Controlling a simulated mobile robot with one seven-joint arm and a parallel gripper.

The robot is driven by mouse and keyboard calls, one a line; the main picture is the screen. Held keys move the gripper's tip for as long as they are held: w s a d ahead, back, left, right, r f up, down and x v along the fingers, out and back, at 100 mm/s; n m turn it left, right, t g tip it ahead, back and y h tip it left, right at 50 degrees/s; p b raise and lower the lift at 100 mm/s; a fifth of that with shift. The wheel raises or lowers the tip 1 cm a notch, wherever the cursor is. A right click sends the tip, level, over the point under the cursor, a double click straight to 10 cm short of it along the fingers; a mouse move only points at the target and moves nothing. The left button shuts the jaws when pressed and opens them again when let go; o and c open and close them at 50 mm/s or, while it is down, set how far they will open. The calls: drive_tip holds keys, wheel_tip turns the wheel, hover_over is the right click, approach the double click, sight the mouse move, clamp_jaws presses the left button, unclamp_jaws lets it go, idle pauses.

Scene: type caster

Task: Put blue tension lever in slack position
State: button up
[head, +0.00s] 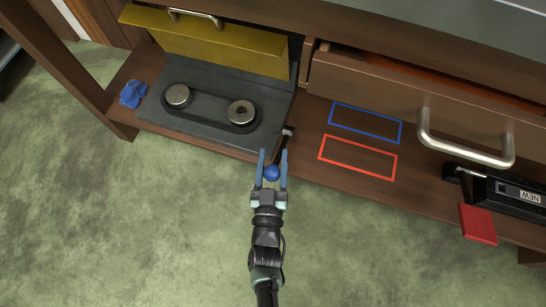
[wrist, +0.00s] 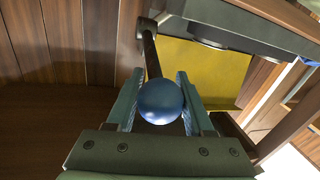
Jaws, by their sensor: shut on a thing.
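The blue tension lever is a dark rod with a blue ball knob (head: 272,173) at its end, beside the right edge of the dark belt unit (head: 200,130). In the wrist view the blue knob (wrist: 161,102) sits between the two fingers, and the rod runs from it up to a pivot on the unit. My gripper (head: 272,160) is shut on the knob, with its fingers on either side. Two metal pulleys (head: 178,95) with a dark belt around them sit on the unit. The rod's middle is partly hidden by the fingers in the head view.
A yellow cover (head: 210,42) stands raised behind the unit. A blue object (head: 132,94) lies at left. Blue (head: 366,122) and red (head: 357,158) outlined rectangles are bare at right. A drawer with a metal handle (head: 466,150) juts out above. A red block (head: 478,224) and a black box labelled NEW (head: 510,195) are far right.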

clamp_jaws()
